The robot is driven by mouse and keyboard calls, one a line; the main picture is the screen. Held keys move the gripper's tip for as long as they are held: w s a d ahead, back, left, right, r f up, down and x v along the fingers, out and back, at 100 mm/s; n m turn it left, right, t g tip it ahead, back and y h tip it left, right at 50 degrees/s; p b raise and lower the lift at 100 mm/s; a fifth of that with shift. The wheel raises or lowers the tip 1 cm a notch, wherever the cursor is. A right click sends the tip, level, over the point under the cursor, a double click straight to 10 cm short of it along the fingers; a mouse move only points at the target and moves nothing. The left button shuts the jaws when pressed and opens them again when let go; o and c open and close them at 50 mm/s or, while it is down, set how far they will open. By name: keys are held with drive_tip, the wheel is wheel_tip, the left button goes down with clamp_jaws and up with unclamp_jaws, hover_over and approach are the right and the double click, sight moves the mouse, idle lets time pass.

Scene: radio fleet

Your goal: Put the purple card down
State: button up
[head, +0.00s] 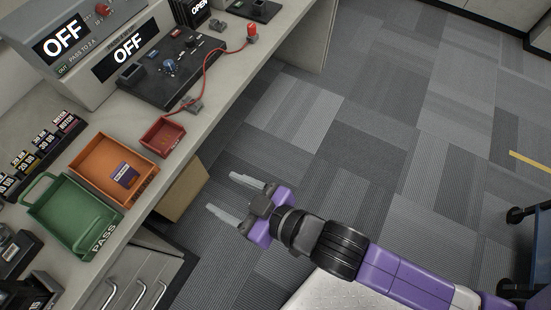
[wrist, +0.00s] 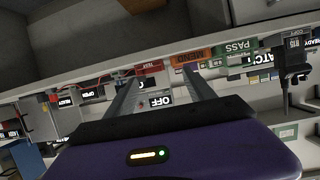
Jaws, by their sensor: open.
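The purple card (head: 124,174) lies inside the orange tray (head: 90,157) on the workbench at the left of the head view. It rests toward the tray's front right part. My gripper (head: 226,196) is open and empty, out over the floor to the right of the bench edge, apart from the card and the tray. In the wrist view my gripper's two fingers (wrist: 155,92) are spread with nothing between them. The orange tray's front (wrist: 190,57) shows beyond them there; I cannot make out the card in that view.
A green PASS tray (head: 75,222) is in front of the orange tray, and a small red tray (head: 162,137) is behind it. Testers reading OFF (head: 128,47) and a red cable (head: 208,67) are farther back. A cardboard box (head: 182,192) is below the bench edge.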

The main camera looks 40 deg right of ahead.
drive_tip(key=s+d+r+m+h, duration=0.1)
drive_tip(key=s+d+r, duration=0.1)
drive_tip(key=s+d, duration=0.3)
drive_tip(key=s+d+r+m+t+h, duration=0.1)
drive_tip(key=s+d, duration=0.4)
drive_tip(key=s, duration=0.8)
wheel_tip(320, 180, up, 3)
drive_tip(key=shift+s+d+f+m+h, duration=0.2)
drive_tip(key=shift+d+m+h, duration=0.15)
drive_tip(key=shift+h, duration=0.35)
